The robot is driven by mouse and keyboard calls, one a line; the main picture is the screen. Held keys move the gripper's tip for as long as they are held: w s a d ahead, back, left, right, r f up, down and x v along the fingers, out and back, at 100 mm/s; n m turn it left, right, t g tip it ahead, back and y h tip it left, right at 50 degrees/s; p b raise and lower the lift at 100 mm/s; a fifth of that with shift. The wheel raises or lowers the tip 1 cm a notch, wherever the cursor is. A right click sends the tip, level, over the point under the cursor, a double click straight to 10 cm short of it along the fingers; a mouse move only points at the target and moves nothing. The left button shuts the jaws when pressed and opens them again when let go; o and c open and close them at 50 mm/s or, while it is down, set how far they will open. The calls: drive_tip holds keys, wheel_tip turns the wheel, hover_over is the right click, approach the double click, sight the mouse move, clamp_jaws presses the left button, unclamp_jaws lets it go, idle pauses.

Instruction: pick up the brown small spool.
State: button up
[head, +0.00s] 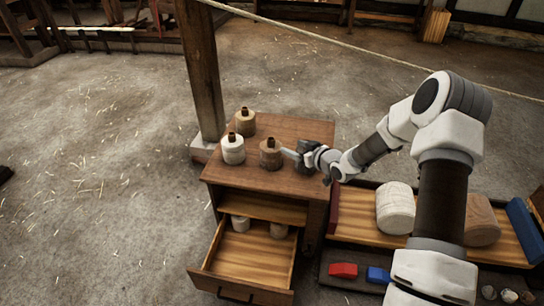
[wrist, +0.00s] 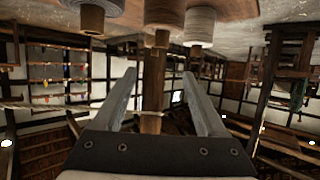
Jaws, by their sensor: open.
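A brown spool (head: 270,155) with a dark top stands upright on the cabinet top. My gripper (head: 285,152) is just right of the brown spool in the picture; contact cannot be told.
The cabinet (head: 305,132) has its drawer (head: 240,287) pulled out. A post (head: 203,75) stands behind it, and a rope (head: 300,28) crosses the back. A bench at right holds a large white roll (head: 396,208), a red block (head: 343,270) and a blue block (head: 379,275).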

drive_tip(key=b, duration=0.2)
approach(272, 140)
drive_tip(key=x, duration=0.4)
drive_tip(key=b+x, duration=0.2)
drive_tip(key=x, duration=0.2)
drive_tip(key=shift+w+f, duration=0.2)
drive_tip(key=shift+w+a+f+b, duration=0.1)
drive_tip(key=shift+w+a+b, duration=0.2)
drive_tip(key=shift+w, duration=0.1)
drive_tip(key=shift+c, duration=0.3)
clamp_jaws()
idle(0.5)
